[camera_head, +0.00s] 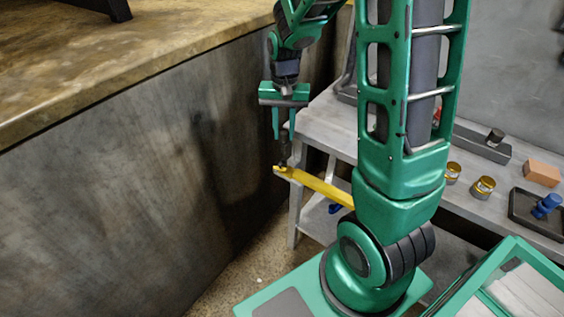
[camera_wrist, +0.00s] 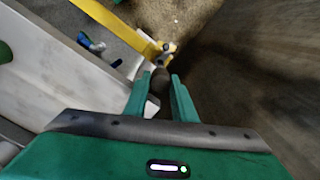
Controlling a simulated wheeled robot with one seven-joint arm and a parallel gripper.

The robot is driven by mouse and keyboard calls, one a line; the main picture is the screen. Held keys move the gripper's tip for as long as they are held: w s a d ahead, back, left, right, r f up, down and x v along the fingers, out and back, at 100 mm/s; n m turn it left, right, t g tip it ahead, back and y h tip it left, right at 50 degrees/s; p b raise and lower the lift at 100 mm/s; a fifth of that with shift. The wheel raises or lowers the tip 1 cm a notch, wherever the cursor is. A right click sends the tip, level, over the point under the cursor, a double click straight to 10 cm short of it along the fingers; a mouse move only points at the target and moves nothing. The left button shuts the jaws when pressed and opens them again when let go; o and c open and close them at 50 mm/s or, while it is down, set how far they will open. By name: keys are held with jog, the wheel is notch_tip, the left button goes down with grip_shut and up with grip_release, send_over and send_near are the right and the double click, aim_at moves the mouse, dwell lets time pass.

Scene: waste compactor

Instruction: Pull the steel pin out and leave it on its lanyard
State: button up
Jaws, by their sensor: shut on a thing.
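I cannot make out a lanyard.
A grey workbench (camera_head: 325,125) stands right of the gripper, with brass-coloured cylinders (camera_head: 483,187), an orange block (camera_head: 542,173) and a dark tray (camera_head: 530,212) holding a blue item. A small blue object (camera_wrist: 90,42) lies beside the bar.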

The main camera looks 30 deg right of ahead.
jog(key=shift+r, duration=0.3)
jog(key=shift+r, duration=0.15)
jog(key=shift+r, duration=3.45)
jog(key=s+d, duration=0.1)
jog(key=d, duration=1.2)
jog(key=shift+s, duration=0.2)
dwell(1.7)
jog(key=shift+f, duration=0.4)
dwell(0.4)
